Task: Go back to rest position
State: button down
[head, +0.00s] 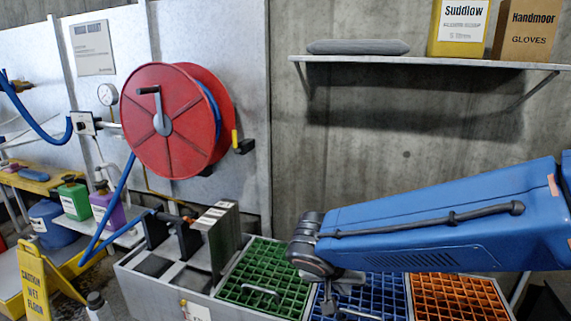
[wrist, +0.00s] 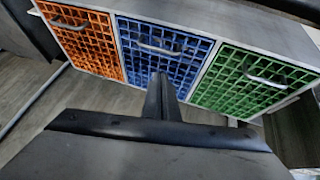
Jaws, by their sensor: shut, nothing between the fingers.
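My arm reaches in from the right in the head view, and my gripper (head: 330,302) hangs at its end, pointing down in front of the blue grid. In the wrist view my gripper (wrist: 162,82) has its fingers together with nothing between them. Beyond it are three grids with handles: orange (wrist: 82,40), blue (wrist: 165,52) and green (wrist: 245,82). In the head view the green grid (head: 262,275) is left of my gripper, and the blue grid (head: 385,295) and orange grid (head: 458,298) are behind and to its right. Part of the blue grid is hidden by my arm.
A red hose reel (head: 175,120) is on the wall panel at left. A shelf (head: 430,62) at upper right holds a grey item, a yellow container and a box. A yellow wet floor sign (head: 38,280) stands at lower left. The floor (wrist: 45,110) below the grids looks clear.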

jog(key=s+d+r+n+y, duration=0.3)
jog(key=s+d+y, duration=0.1)
jog(key=s+d, duration=1.1)
jog(key=shift+r, duration=0.2)
dwell(0.5)
